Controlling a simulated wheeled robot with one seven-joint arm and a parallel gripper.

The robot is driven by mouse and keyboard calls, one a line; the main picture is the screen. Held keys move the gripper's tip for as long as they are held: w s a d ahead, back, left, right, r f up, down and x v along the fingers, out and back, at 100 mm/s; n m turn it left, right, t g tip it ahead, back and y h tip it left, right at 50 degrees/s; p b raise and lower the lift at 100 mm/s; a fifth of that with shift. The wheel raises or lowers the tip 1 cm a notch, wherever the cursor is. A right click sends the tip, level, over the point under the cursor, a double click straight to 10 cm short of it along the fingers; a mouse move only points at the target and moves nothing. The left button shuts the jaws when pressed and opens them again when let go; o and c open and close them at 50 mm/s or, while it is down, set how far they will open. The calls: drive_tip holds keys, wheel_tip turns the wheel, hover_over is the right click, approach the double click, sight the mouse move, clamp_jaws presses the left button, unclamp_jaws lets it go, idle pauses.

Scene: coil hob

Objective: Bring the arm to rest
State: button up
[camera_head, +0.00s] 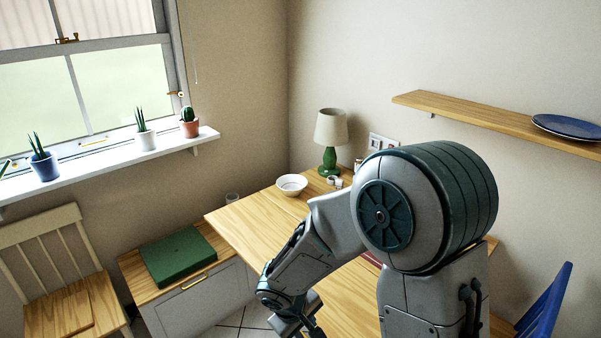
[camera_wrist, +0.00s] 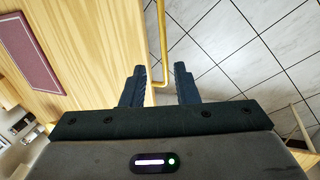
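My gripper (camera_wrist: 159,85) shows in the wrist view with its two dark fingers apart and nothing between them. It is over the edge of the wooden table (camera_wrist: 105,70), with the tiled floor below to the right. In the head view my arm bends down in front of the table (camera_head: 255,223), and its lower end is near the bottom of the picture. The fingertips are hard to make out there, and my arm hides part of the table.
A white bowl (camera_head: 291,185) and a green lamp (camera_head: 330,140) stand at the table's back. A green box (camera_head: 178,257) lies on a low cabinet at left. A wooden chair (camera_head: 60,275) and a blue chair (camera_head: 545,305) flank the scene. A shelf (camera_head: 480,113) holds a blue plate (camera_head: 567,126).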

drive_tip(key=s+d+r+m+y, duration=0.1)
drive_tip(key=s+d+r+m, duration=0.3)
drive_tip(key=r, duration=0.5)
drive_tip(key=s+d+r+m+y, duration=0.1)
drive_tip(key=s+d+r+m, duration=0.3)
drive_tip(key=s+d+r, duration=0.4)
drive_tip(key=shift+d+r+t+y, duration=0.3)
drive_tip(key=shift+d+r+y, duration=0.1)
drive_tip(key=shift+d, duration=0.6)
